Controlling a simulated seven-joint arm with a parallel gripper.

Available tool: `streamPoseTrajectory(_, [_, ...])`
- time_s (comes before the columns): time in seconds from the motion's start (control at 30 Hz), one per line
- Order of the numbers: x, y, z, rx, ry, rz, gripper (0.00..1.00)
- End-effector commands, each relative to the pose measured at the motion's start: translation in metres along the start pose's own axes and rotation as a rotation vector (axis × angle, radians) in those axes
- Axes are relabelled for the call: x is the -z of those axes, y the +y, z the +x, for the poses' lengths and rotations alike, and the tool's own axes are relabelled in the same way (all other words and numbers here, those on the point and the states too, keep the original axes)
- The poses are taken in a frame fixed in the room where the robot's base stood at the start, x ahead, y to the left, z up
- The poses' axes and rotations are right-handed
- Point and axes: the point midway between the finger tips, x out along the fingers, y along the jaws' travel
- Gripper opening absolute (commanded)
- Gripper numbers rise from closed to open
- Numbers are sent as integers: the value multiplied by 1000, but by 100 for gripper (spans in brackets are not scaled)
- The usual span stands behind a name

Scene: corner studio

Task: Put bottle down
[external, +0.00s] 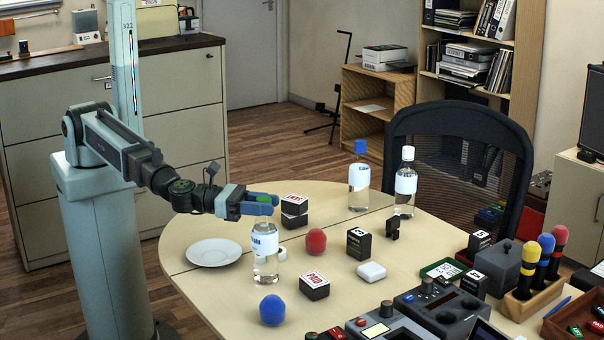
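My gripper (262,204) is over the left part of the table (205,270), with blue finger pads. A clear bottle (265,262) with a white and blue label stands upright directly below the fingers. Its top is hidden at the fingers, which appear closed around it. Its base is at or very near the tabletop; I cannot tell whether it touches. Two other bottles stand farther back: one with a blue cap (358,182) and one with a white cap (405,186).
A white plate (214,252) lies left of the bottle. Control consoles (440,305) and a microphone holder (530,300) fill the right front.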

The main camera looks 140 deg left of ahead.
Motion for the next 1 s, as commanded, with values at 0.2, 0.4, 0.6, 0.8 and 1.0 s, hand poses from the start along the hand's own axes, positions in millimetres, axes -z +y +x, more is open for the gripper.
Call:
streamPoseTrajectory(0.2, [0, 0, 0, 0, 0, 0, 20])
streamPoseTrajectory(0.4, [0, 0, 0, 0, 0, 0, 1])
streamPoseTrajectory(0.6, [0, 0, 0, 0, 0, 0, 0])
streamPoseTrajectory(0.8, [0, 0, 0, 0, 0, 0, 0])
streamPoseTrajectory(1.0, [0, 0, 0, 0, 0, 0, 0])
